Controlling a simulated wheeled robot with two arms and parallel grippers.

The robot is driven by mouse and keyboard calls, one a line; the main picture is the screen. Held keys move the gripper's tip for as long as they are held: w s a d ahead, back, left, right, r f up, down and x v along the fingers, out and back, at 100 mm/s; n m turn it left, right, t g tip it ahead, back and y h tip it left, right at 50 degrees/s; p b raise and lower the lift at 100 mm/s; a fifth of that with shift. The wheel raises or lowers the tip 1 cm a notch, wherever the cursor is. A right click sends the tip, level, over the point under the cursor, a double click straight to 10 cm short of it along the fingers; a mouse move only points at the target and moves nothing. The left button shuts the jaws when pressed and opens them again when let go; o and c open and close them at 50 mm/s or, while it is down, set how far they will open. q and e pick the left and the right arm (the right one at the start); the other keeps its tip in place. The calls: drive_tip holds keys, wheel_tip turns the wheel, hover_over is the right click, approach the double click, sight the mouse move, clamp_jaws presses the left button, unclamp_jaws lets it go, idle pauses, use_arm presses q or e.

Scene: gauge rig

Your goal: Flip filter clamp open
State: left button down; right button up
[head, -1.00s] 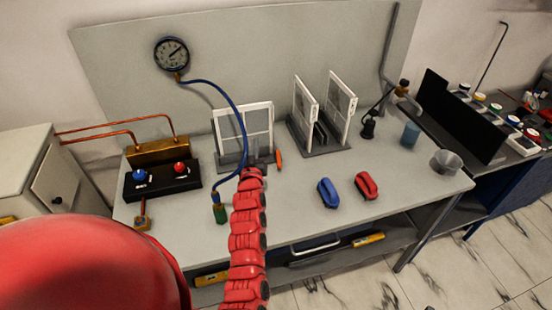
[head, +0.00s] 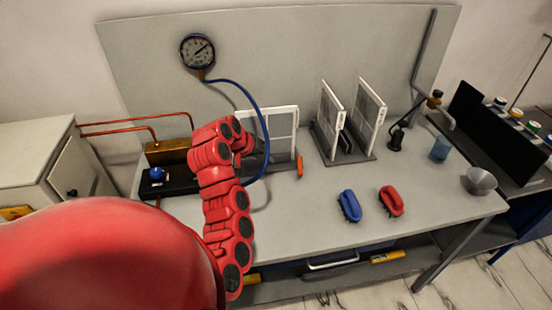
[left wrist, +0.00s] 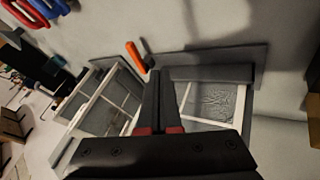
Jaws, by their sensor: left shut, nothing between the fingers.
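A white-framed filter (head: 281,128) stands upright in a grey holder on the bench, partly hidden behind my left arm. An orange clamp lever (head: 299,166) sticks up at the holder's right end in the head view. In the left wrist view, the filter (left wrist: 214,100) lies behind my fingers, and the orange lever (left wrist: 137,57) is just left of the fingertips, apart from them. My left gripper (left wrist: 158,73) is shut and empty. In the head view it is mostly hidden by my wrist, left of the filter. My right gripper is not in view.
Two more white panels (head: 367,105) stand in a rack to the right. A blue handle (head: 349,205) and a red handle (head: 391,201) lie on the front of the bench. A blue hose (head: 262,105) hangs from the gauge (head: 197,50), passing behind my arm.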

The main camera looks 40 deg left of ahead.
sight(300, 166)
use_arm(q)
drive_tip(key=p+x, duration=0.2)
drive_tip(key=x, duration=0.6)
drive_tip(key=shift+w+d+p, duration=0.1)
drive_tip(key=shift+p, duration=0.25)
drive_tip(key=shift+w+d+p, duration=0.85)
drive_tip(key=shift+w+d, duration=0.25)
drive_tip(key=shift+d, duration=0.1)
drive_tip(key=shift+w+d+f, duration=0.2)
drive_tip(key=shift+w+d, duration=0.05)
drive_tip(key=shift+d, duration=0.1)
